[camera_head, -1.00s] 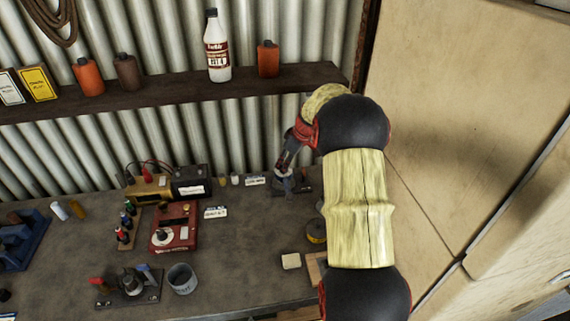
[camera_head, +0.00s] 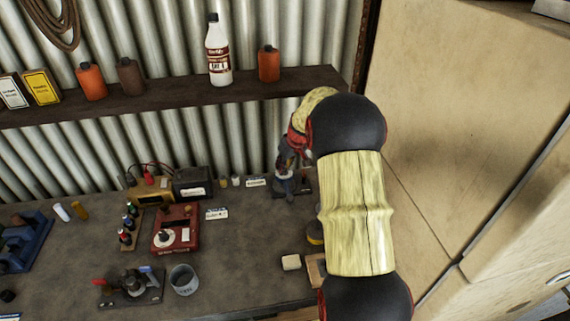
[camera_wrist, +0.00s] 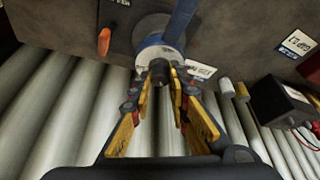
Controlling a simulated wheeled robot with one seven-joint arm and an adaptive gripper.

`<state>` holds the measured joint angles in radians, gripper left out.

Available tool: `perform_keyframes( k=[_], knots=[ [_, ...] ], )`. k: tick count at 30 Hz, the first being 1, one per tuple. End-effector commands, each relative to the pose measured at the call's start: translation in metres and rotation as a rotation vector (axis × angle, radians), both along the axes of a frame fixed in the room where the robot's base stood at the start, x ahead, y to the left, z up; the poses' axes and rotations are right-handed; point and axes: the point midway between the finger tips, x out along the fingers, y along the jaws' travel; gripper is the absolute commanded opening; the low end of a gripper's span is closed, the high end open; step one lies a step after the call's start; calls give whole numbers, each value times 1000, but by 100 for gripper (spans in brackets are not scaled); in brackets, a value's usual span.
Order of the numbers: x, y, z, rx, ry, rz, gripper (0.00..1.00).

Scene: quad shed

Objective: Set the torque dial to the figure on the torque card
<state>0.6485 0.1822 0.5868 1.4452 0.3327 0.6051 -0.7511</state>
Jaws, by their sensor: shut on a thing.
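My gripper (camera_head: 286,180) is at the back right of the workbench, over a dark-based fixture (camera_head: 305,190). In the wrist view its yellow-padded fingers (camera_wrist: 160,78) close at their tips on a small dark knob (camera_wrist: 159,68). The knob stands at the middle of a pale round dial (camera_wrist: 158,55) with a blue rim. The dial's markings cannot be read. A small white card lies left of the gripper in the head view (camera_head: 256,182) and beside the dial in the wrist view (camera_wrist: 200,69). Its print is too small to read; I cannot tell if it is the torque card.
A red box with a dial (camera_head: 176,230) and another card (camera_head: 217,213) lie to the left. A black-and-yellow unit (camera_head: 190,184) stands behind. A grey cup (camera_head: 184,279) is nearer the front. Corrugated wall rises close behind; a shelf (camera_head: 170,101) with bottles hangs above.

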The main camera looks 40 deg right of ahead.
Motion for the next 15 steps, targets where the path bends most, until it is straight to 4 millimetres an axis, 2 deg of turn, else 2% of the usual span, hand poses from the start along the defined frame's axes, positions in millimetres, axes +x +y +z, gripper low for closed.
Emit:
perform_keyframes(
  k=[15],
  knots=[
    [2, 4, 1, -2, 1, -458, 0]
  ],
)
